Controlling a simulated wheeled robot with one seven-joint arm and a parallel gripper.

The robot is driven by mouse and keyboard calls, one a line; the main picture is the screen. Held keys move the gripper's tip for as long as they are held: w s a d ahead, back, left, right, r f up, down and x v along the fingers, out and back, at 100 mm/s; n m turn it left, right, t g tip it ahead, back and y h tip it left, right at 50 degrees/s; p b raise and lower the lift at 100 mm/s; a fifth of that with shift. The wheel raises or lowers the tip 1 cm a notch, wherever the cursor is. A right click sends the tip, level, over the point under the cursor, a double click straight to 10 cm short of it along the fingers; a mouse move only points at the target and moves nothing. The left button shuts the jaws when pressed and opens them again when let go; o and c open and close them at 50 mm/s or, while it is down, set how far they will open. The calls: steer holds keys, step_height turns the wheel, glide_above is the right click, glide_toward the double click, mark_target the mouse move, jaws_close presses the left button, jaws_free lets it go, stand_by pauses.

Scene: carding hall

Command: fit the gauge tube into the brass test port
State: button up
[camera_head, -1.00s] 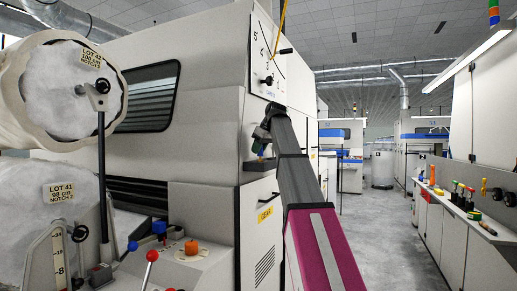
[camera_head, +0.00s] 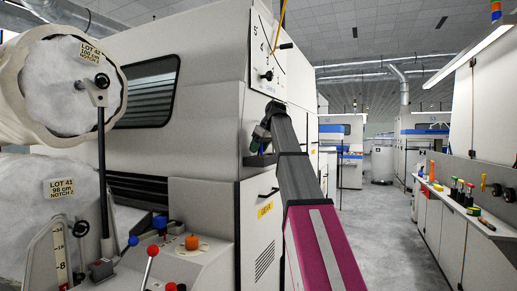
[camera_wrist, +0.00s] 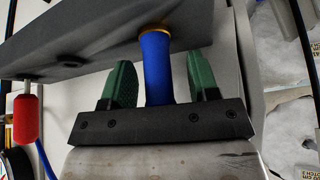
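In the wrist view my gripper (camera_wrist: 161,86) has two green fingers standing apart. A blue tube (camera_wrist: 157,68), which looks like the gauge tube, stands between them, with a narrow gap visible on either side. The tube's far end meets a brass-coloured ring (camera_wrist: 154,31) at a dark grey bar (camera_wrist: 85,46). I cannot tell whether this ring is the test port or how deep the tube sits. In the head view my gripper (camera_head: 262,143) is at the side of the pale machine, small and partly hidden by my arm.
A red cylinder (camera_wrist: 26,118) hangs from the bar at left in the wrist view. The machine's front carries an orange knob (camera_head: 192,242) and levers. A bench (camera_head: 470,215) with tools runs along the right. The grey aisle (camera_head: 385,230) between is clear.

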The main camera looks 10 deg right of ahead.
steer(key=v, duration=1)
steer(key=shift+r, duration=0.4)
steer(key=shift+s+d, duration=0.1)
